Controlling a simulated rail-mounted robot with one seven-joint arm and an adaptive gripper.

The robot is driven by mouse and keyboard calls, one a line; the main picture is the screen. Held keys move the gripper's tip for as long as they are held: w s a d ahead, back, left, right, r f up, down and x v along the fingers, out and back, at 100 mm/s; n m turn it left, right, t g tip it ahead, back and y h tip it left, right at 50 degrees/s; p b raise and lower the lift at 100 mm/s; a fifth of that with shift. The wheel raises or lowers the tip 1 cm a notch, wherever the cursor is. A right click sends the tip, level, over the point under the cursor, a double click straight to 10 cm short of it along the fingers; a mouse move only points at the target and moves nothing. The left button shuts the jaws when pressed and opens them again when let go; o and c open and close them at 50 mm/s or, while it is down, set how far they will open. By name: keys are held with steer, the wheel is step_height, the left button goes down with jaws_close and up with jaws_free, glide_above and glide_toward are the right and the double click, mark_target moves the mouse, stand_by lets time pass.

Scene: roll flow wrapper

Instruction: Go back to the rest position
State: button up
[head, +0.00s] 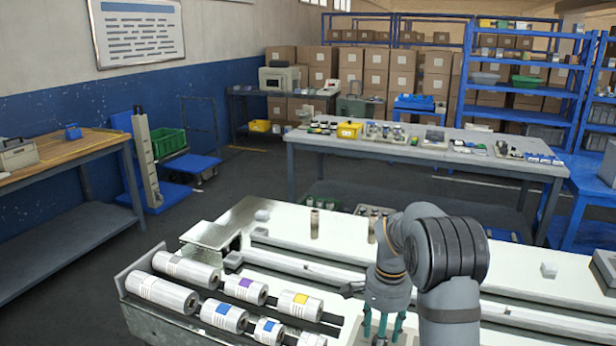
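My gripper (382,328) hangs pointing down at the bottom of the head view, over the front part of the white machine bed. Its two teal fingers stand apart with a gap between them, and it looks open. The fingertips are close to the lower picture edge, so what lies right under them is hard to see. My grey arm comes in from the lower right and hides part of the bed behind it. I see no object held between the fingers.
Several wrapped film rolls (187,269) lie in a rack left of my gripper. The white machine bed (500,262) has a long rail and small grey blocks. A cluttered table (420,158) is farther back. Space above the bed looks free.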

steer(key=n, duration=0.1)
steer(key=n+p, duration=0.1)
steer(key=n, duration=0.1)
steer(key=n+p, duration=0.1)
steer(key=shift+r+n, duration=0.25)
steer(key=shift+n, duration=0.15)
steer(key=n+p, duration=0.2)
steer(key=n, duration=0.2)
steer(key=shift+n+p, duration=0.3)
steer(key=n+p, duration=0.3)
steer(key=n, duration=0.2)
steer(key=shift+n, duration=0.4)
steer(key=n, duration=0.1)
steer(key=n+p, duration=0.2)
steer(key=shift+f+n, duration=0.25)
steer(key=shift+n, duration=0.15)
